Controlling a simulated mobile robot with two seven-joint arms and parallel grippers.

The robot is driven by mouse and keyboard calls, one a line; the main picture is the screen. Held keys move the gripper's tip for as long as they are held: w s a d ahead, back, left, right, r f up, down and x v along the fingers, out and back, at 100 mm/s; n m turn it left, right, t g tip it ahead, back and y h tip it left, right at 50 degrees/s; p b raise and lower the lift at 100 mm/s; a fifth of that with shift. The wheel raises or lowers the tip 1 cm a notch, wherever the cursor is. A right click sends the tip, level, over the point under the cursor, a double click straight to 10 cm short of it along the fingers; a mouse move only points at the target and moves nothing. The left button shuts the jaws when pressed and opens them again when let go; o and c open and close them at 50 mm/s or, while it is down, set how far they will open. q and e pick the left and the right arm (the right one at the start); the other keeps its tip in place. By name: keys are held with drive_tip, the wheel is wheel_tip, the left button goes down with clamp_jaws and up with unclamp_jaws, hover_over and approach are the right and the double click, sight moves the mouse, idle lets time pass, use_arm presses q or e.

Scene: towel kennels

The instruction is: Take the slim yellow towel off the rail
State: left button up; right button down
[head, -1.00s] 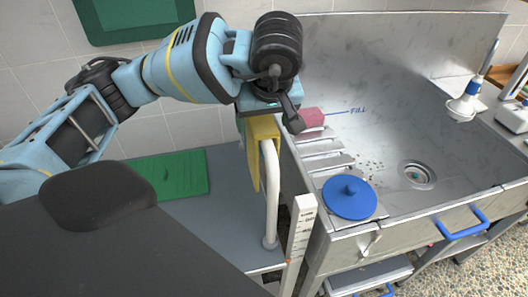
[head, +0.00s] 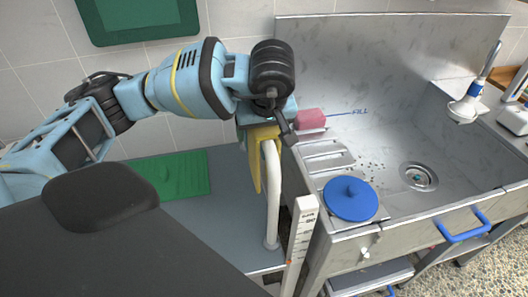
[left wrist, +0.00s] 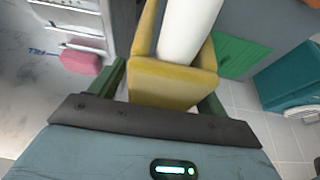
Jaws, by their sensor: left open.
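The slim yellow towel (head: 256,160) hangs folded over the top of a white rail (head: 271,205) left of the sink. My left gripper (head: 262,129) is over the top of the rail, pointing down at the towel. In the left wrist view, its green fingers (left wrist: 163,92) are open, one on each side of the yellow towel (left wrist: 172,84), with the white rail (left wrist: 187,30) running through the fold. I cannot tell whether the fingers touch the towel. My right gripper is not in view.
A white ruler post (head: 299,245) stands close by the rail. A green mat (head: 180,174) lies behind on the left.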

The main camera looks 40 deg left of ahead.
use_arm(q)
drive_tip(key=shift+f, duration=0.1)
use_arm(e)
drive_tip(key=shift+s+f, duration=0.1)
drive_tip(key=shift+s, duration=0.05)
use_arm(q)
drive_tip(key=shift+f, duration=0.15)
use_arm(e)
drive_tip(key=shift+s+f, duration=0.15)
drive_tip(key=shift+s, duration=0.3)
use_arm(q)
drive_tip(key=shift+c, duration=0.2)
drive_tip(key=c, duration=1.3)
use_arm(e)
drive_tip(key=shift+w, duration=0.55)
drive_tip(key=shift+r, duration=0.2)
